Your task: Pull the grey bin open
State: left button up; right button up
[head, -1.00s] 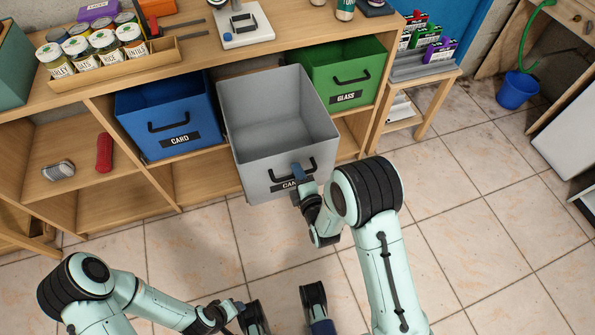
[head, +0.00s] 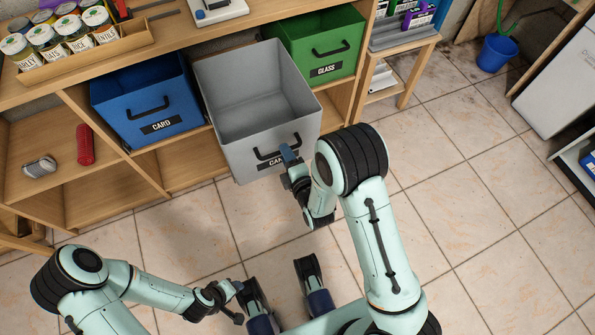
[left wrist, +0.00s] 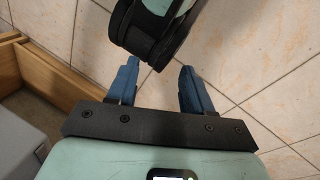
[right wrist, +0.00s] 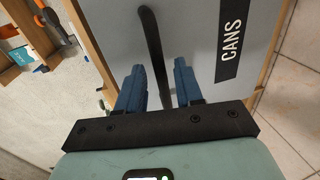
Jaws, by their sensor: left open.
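The grey bin (head: 235,130), labelled CANS, stands pulled well out of its shelf bay, farther than the blue and green bins. Its inside looks empty. Its black handle (head: 262,154) is on the front face, and it also shows in the right wrist view (right wrist: 150,42). The grip itself is partly hidden by my arm in the head view. My left gripper (head: 278,275) is open and empty, low over the floor away from the bin.
The blue CARD bin (head: 150,105) and green GLASS bin (head: 318,50) flank the grey bin in the wooden shelf (head: 120,178). Jars (head: 45,45) stand on top. The tiled floor (head: 440,190) is clear on the right.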

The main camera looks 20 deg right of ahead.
pick_arm(q)
jog(key=s+d+r+g+p, duration=0.2)
jog(key=s+r+p, duration=0.3)
jog(key=s+r, duration=0.1)
jog(key=shift+d+h+p, duration=0.15)
jog(key=shift+h+p, duration=0.15)
jog(key=shift+h, duration=0.1)
pick_arm(e)
jog(key=v, duration=1)
jog(key=shift+s, duration=0.35)
pick_arm(q)
jog(key=shift+w+r, duration=0.1)
pick_arm(e)
jog(key=s+d+f+m+g+p, duration=0.2)
jog(key=s+f+m+g+p, duration=0.65)
jog(key=m, duration=0.45)
pick_arm(q)
notch_tip(320, 180, up, 10)
jog(key=w+p, duration=0.1)
jog(key=p, duration=0.1)
jog(key=shift+w+r+m, duration=0.15)
jog(key=shift+r+m, duration=0.1)
jog(key=shift+m, duration=0.05)
pick_arm(e)
jog(key=s+a+m+g+y, duration=0.3)
jog(key=s+m+g, duration=0.5)
jog(key=s, duration=0.3)
jog(key=shift+s+a+r+m, duration=0.4)
jog(key=shift+a+m, duration=0.3)
jog(key=shift+a, duration=0.15)
